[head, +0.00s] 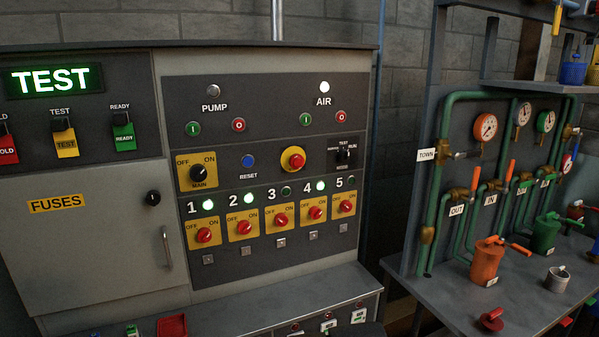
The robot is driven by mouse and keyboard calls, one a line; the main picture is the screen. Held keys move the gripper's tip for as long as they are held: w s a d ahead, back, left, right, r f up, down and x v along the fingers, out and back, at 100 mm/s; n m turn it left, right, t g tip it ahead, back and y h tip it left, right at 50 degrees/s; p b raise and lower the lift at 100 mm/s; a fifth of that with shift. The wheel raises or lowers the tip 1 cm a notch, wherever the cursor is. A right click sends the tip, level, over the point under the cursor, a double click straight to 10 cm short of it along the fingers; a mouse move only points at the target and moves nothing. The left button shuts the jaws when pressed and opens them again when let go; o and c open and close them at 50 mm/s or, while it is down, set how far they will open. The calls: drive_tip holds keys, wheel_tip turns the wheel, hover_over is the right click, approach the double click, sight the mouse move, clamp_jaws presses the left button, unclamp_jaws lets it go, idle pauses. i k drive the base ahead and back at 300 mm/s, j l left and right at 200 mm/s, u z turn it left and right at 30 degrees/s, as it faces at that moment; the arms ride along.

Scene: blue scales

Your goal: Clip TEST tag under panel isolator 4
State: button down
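The yellow TEST tag (66,144) hangs from a dark holder under the word TEST, at the left of the panel. Isolator 4 (315,213) is a red rotary knob on a yellow OFF/ON plate, in the row numbered 1 to 5. The green lamp (320,186) beside its number is lit. A small square grey clip (313,235) sits under isolator 4, with no tag on it. Similar clips show under the other isolators. My gripper is not in view.
A red HOLD tag (7,150) and a green READY tag (124,136) flank the TEST tag. The display (50,80) reads TEST. A ledge (240,312) with small items runs below the panel. A pipe bench (480,290) stands at right.

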sight(65, 137)
drive_tip(key=u, duration=1.3)
